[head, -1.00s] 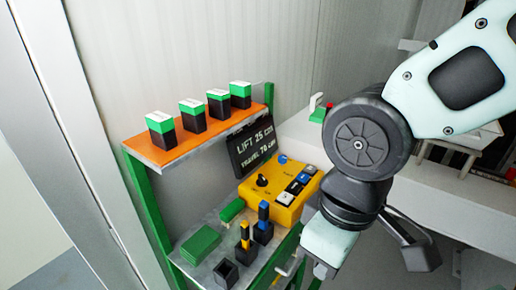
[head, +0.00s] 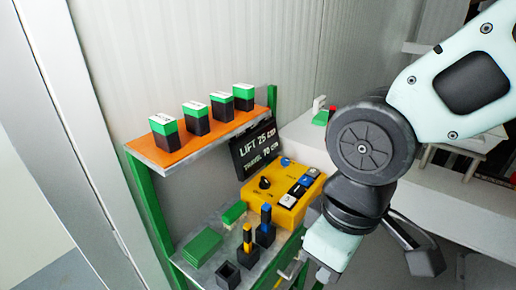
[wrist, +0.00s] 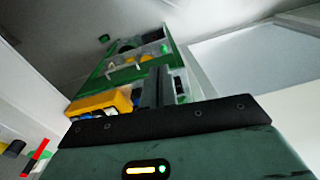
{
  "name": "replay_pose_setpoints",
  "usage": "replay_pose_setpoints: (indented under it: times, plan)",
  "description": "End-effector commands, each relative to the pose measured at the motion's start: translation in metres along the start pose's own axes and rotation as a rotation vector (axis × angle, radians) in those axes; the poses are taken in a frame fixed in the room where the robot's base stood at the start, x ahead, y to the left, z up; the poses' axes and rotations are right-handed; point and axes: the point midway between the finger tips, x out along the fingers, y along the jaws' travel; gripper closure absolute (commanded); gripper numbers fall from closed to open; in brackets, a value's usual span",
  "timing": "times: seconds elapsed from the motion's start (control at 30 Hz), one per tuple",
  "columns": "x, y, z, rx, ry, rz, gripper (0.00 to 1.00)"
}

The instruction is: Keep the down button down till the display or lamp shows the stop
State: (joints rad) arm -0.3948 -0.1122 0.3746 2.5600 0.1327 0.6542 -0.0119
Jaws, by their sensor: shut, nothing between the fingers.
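A yellow control box (head: 270,207) stands on the lower shelf, with a dark knob (head: 265,183) and a row of white, black and blue buttons (head: 298,189). I cannot tell which is the down button. A dark display (head: 244,158) behind it reads LIFT 25 cm, TRAVEL 70 cm. My gripper hand is just right of the box and lower; its fingertips are not clear there. In the wrist view my shut, empty gripper (wrist: 160,87) points past the right of the yellow box (wrist: 92,104). No contact with a button shows.
An orange upper shelf (head: 176,152) carries several green-and-black boxes. Green plates (head: 202,247), a dark open cup (head: 228,274) and yellow- and blue-topped holders (head: 265,232) crowd the lower shelf. A white bench (head: 302,137) with a small green-and-red device (head: 322,114) is behind my arm.

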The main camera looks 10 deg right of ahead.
Motion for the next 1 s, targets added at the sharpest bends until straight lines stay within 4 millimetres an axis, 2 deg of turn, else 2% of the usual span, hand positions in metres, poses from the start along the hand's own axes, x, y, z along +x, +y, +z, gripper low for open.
replay_pose_setpoints:
  times: [0.67,0.77,0.83,1.0]
  plan:
    - [0.000,0.002,-0.004,0.024,0.005,-0.001,1.00]
    - [-0.001,0.008,-0.017,0.114,0.028,-0.007,1.00]
    - [-0.001,0.017,-0.032,0.226,0.058,-0.017,1.00]
    - [0.004,0.051,-0.083,0.620,0.164,-0.071,1.00]
